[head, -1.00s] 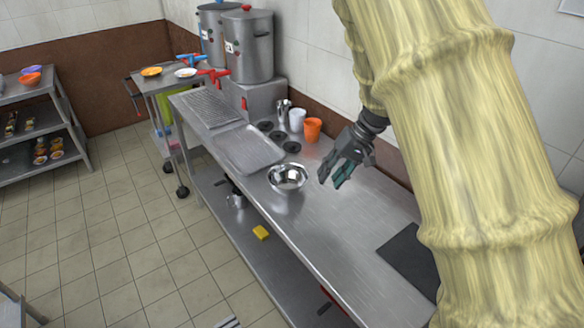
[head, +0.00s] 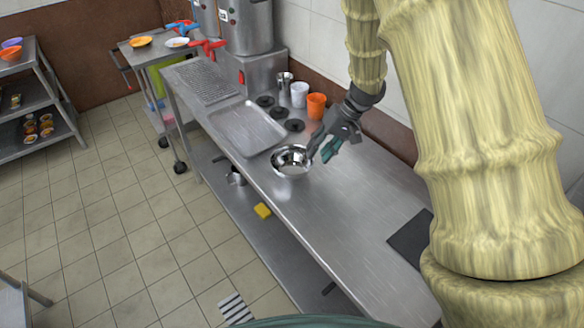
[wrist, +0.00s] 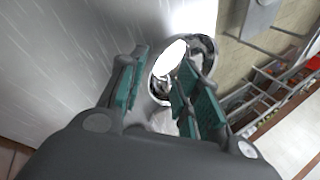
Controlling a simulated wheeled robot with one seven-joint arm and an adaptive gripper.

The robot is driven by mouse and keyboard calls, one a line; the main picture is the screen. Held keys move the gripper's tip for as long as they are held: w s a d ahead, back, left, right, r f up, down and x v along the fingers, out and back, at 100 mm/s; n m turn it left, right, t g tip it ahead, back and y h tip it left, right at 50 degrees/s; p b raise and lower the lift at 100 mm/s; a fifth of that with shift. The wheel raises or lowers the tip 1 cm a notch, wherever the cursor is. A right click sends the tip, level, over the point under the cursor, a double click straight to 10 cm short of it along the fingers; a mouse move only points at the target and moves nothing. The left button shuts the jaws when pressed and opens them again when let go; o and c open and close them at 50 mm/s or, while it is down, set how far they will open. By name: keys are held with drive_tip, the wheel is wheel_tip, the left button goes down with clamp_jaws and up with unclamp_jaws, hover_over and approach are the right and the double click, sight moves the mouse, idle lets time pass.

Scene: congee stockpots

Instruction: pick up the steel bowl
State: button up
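The steel bowl (head: 290,161) stands upright on the steel counter (head: 330,205), near its front edge. My gripper (head: 322,158) is just to the right of the bowl in the head view and appears to be above its rim. In the wrist view the two green-padded fingers of my gripper (wrist: 160,95) are spread apart. The bowl (wrist: 212,47) shows beyond and between them, partly hidden by the right finger. I cannot tell whether a finger touches the rim.
A steel tray (head: 247,128) lies left of the bowl. An orange cup (head: 316,105), a white cup (head: 299,94) and a steel cup (head: 284,84) stand behind. A dark mat (head: 412,240) lies at the right. The counter between bowl and mat is clear.

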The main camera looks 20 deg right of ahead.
sight(309, 162)
drive_tip(key=f, duration=0.1)
drive_tip(key=w+a+f, duration=0.1)
drive_tip(key=w+f, duration=0.1)
drive_tip(key=f, duration=0.1)
drive_tip(key=shift+w+a+p, duration=0.15)
drive_tip(key=shift+w+p, duration=0.1)
drive_tip(key=shift+p, duration=0.1)
drive_tip(key=shift+s+a+f, duration=0.4)
drive_tip(key=shift+s+f, duration=0.2)
drive_tip(key=shift+f, duration=0.05)
drive_tip(key=shift+w+a+f, duration=0.1)
drive_tip(key=shift+w+f, duration=0.4)
drive_tip(key=shift+s+r, duration=0.2)
drive_tip(key=shift+s, duration=0.05)
drive_tip(key=c, duration=0.4)
clamp_jaws()
